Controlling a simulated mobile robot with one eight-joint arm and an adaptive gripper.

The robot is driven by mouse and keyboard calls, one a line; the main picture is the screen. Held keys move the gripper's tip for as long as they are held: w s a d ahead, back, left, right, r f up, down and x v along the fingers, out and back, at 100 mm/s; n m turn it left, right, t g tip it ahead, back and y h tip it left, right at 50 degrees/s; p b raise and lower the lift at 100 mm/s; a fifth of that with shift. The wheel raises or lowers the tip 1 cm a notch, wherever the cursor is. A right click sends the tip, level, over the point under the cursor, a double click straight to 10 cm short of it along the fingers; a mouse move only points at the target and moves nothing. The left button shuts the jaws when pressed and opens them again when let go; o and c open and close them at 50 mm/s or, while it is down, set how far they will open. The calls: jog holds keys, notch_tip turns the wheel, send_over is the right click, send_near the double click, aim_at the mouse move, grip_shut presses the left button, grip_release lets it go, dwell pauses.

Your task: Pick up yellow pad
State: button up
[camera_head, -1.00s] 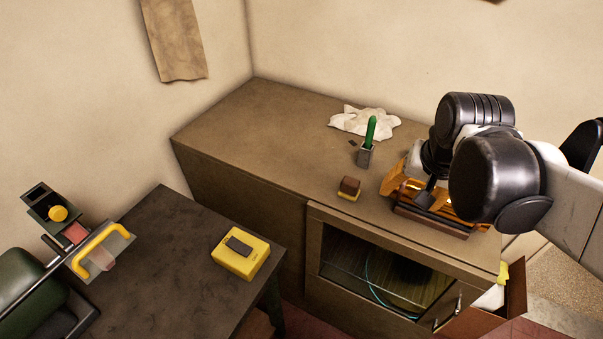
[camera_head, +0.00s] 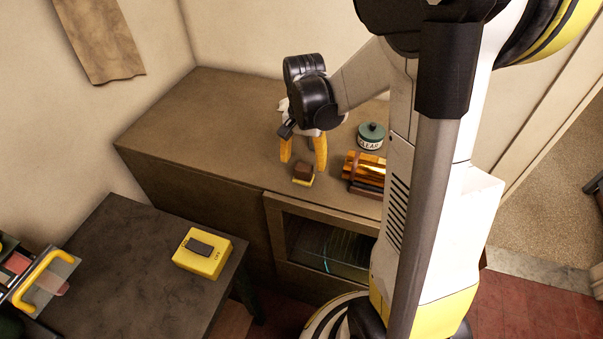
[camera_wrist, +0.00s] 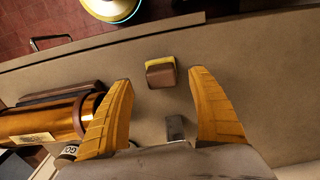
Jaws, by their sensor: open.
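A small brown block with a yellow pad (camera_head: 298,181) as its bottom layer sits on the brown cabinet top, near its front edge. In the wrist view the yellow pad (camera_wrist: 160,60) shows as a thin strip along the block's far side. My gripper (camera_head: 303,164) is open, its two orange-yellow fingers spread and pointing down just behind the block. In the wrist view the block lies about between the fingertips, with gaps on both sides. Nothing is held. I cannot tell the exact height of the fingertips above the cabinet.
A grey metal holder (camera_wrist: 175,127) is between the fingers' bases. A yellow box (camera_head: 203,255) sits on the dark table.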

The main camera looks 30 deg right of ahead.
aim_at(304, 166)
jog(key=f, duration=0.3)
jog(key=f+b, duration=0.1)
jog(key=shift+w+d+f, duration=0.2)
jog(key=shift+w+f, duration=0.05)
jog(key=shift+f, duration=0.05)
jog(key=shift+c, duration=0.4)
jog(key=c, duration=1.2)
jog(key=shift+o, duration=0.2)
notch_tip(304, 166, up, 10)
jog(key=shift+r+p, duration=0.1)
jog(key=shift+p, duration=1.05)
